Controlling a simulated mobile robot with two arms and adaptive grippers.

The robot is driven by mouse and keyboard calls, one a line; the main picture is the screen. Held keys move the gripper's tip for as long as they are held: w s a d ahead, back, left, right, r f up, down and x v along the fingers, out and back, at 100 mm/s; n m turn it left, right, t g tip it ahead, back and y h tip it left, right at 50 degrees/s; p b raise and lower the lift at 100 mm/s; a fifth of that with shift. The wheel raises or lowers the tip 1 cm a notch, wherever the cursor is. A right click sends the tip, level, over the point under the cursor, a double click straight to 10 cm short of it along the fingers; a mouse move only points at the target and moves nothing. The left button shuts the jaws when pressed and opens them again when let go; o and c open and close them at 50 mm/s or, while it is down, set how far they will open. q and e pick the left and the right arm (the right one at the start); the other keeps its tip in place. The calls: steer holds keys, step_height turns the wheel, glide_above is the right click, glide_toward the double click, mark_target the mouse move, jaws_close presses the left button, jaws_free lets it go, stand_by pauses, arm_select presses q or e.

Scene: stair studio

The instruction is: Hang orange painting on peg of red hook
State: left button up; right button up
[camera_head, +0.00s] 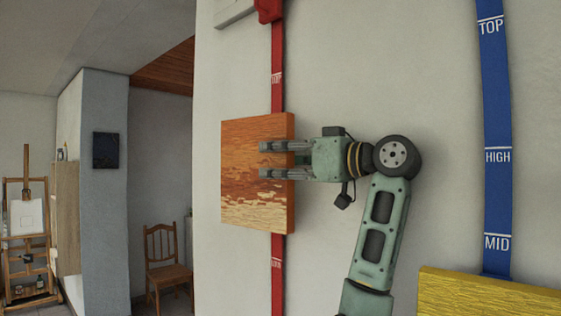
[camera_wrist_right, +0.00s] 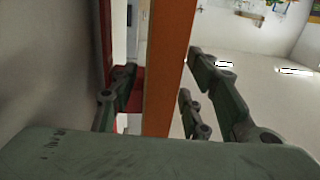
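The orange painting (camera_head: 248,180), a thick square panel with orange and cream streaks, is upright against the wall in front of the red strap (camera_head: 277,95). The red hook and its peg are hidden behind it. My right gripper (camera_head: 264,160) reaches in from the right, with fingers in front of the panel's right part. In the right wrist view the panel's orange edge (camera_wrist_right: 170,60) stands between the spread fingers (camera_wrist_right: 160,85). A gap shows on its left side, so the gripper looks open around the panel. My left gripper is not in view.
A blue strap (camera_head: 497,120) marked TOP, HIGH and MID runs down the wall at right, above a yellow panel (camera_head: 490,295). A red bracket (camera_head: 268,10) is at the top. A chair (camera_head: 166,262) and an easel (camera_head: 27,225) stand far left.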

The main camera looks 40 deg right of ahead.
step_height(320, 180, up, 10)
stand_by(0.7)
